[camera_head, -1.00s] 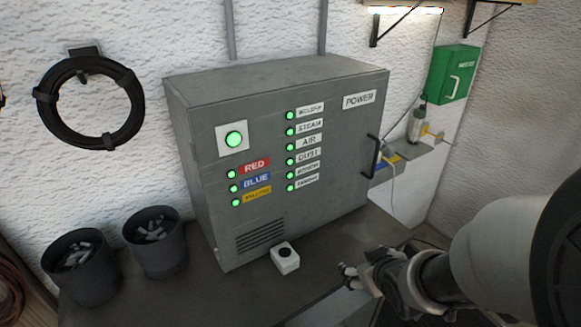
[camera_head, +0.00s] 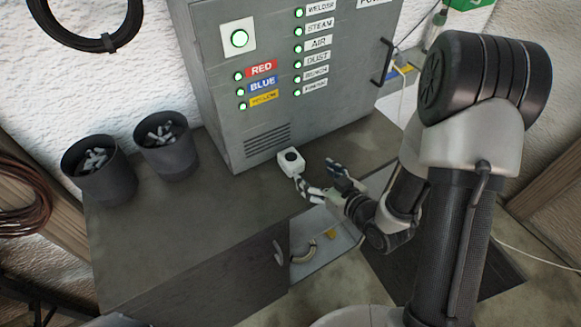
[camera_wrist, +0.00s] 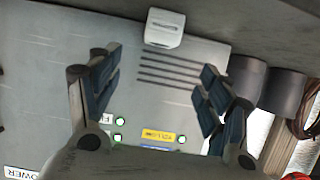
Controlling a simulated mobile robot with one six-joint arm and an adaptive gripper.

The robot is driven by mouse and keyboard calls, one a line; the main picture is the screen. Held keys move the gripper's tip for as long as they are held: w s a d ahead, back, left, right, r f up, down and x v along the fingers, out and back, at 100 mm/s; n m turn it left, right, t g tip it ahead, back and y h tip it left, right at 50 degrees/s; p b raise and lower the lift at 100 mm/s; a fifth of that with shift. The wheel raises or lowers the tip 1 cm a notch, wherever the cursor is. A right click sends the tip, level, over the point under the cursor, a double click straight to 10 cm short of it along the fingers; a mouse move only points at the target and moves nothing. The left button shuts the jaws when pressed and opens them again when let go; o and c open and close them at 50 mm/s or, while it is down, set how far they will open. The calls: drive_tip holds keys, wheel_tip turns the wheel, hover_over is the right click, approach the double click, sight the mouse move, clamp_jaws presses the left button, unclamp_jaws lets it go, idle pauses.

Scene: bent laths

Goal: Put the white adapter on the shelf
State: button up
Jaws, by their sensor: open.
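The white adapter (camera_head: 291,160), a small white block with a round black top, stands on the grey bench (camera_head: 215,215) in front of the grey cabinet. In the wrist view the adapter (camera_wrist: 164,30) shows at the top, beyond the gap between the fingers. My gripper (camera_head: 318,181) is open and empty, just right of the adapter in the head view; one finger overlaps its lower edge, and I cannot tell if they touch. The fingers also show in the wrist view (camera_wrist: 160,88). A small wall shelf (camera_head: 400,72) is partly visible right of the cabinet, largely hidden by my arm.
The grey cabinet (camera_head: 225,90) with green lamps and a side handle stands behind the adapter. Two dark bins (camera_head: 100,175) (camera_head: 168,152) with pale pieces stand on the bench's left. An open bay (camera_head: 318,250) shows below the bench. The bench's middle is clear.

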sight(291, 157)
drive_tip(key=shift+b+x, duration=0.8)
drive_tip(key=shift+b, duration=2.7)
drive_tip(key=shift+f+b, duration=0.2)
drive_tip(key=shift+b, duration=0.4)
drive_tip(key=b+x, duration=0.2)
drive_tip(key=x, duration=1)
drive_tip(key=shift+w+a+r, duration=0.1)
drive_tip(key=shift+a, duration=0.15)
drive_tip(key=shift+c, duration=0.4)
drive_tip(key=c, duration=1.2)
drive_tip(key=shift+r, duration=0.15)
